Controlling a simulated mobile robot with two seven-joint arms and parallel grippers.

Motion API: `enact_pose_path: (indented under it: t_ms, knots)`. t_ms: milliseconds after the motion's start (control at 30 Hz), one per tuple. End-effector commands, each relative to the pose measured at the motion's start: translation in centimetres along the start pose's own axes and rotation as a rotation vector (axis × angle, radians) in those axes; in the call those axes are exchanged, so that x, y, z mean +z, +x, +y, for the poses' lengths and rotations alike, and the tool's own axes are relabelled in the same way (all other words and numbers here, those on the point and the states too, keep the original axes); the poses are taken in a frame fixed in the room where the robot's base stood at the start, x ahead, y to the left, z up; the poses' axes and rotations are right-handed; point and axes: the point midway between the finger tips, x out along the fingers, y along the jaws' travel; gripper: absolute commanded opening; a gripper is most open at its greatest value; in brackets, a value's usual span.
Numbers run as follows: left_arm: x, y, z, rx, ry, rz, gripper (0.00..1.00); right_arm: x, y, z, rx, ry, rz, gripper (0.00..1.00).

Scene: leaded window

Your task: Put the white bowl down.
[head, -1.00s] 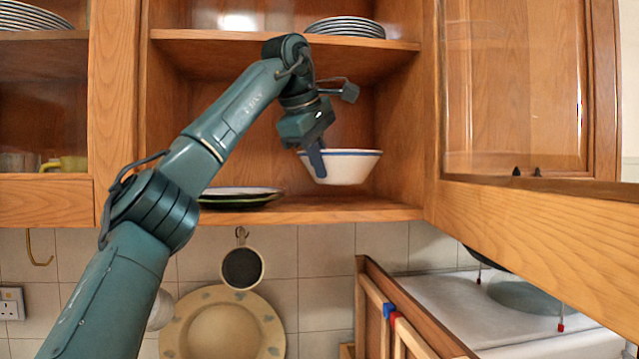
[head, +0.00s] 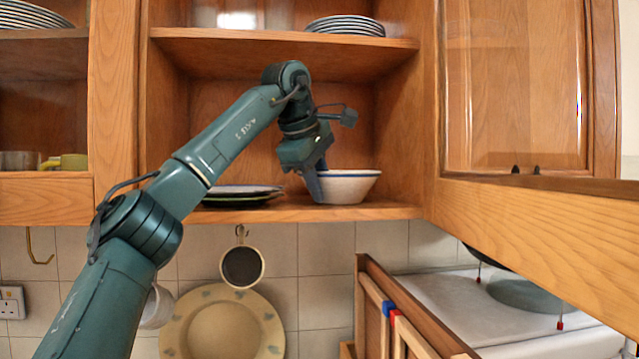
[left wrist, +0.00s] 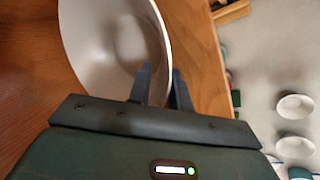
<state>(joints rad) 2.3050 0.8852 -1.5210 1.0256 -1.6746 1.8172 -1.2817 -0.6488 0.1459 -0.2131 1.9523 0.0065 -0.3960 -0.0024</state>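The white bowl (head: 345,188), with a blue line under its rim, sits upright on the lower cupboard shelf (head: 290,212), right of centre. My left gripper (head: 318,183) is at the bowl's left side and points down. In the left wrist view the bowl (left wrist: 105,45) fills the upper left. The two dark fingers (left wrist: 163,85) stand on either side of its rim, one inside and one outside. A gap shows between them, so the gripper looks open around the wall. My right gripper is in neither view.
Dark-edged plates (head: 240,195) are stacked left of the bowl, behind my arm. Striped plates (head: 346,26) stand on the upper shelf (head: 230,38). The cupboard door (head: 520,200) stands open at the right. Shelf room is free behind and right of the bowl.

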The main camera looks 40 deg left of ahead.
Motion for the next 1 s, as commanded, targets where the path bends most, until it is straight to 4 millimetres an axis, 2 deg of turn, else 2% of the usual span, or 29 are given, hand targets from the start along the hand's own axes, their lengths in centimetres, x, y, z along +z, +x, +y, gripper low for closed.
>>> enact_pose_path:
  t_ms: [267, 400, 533, 800, 1000]
  knots:
    - [0.0, -0.1, 0.0, 0.0, 0.0, 0.0, 0.25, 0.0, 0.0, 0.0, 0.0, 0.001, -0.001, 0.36]
    - [0.0, -0.9, 0.2, 0.002, 0.0, 0.0, 0.25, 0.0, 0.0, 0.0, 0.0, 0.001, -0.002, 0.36]
    - [0.1, -3.1, 0.2, 0.003, 0.0, -0.001, 0.25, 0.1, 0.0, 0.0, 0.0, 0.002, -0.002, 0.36]
    - [0.1, -9.1, 0.2, 0.004, 0.0, 0.0, 0.25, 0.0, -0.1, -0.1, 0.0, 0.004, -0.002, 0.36]
    - [0.1, -11.6, 0.2, 0.001, 0.001, 0.001, 0.25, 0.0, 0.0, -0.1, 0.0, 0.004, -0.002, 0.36]
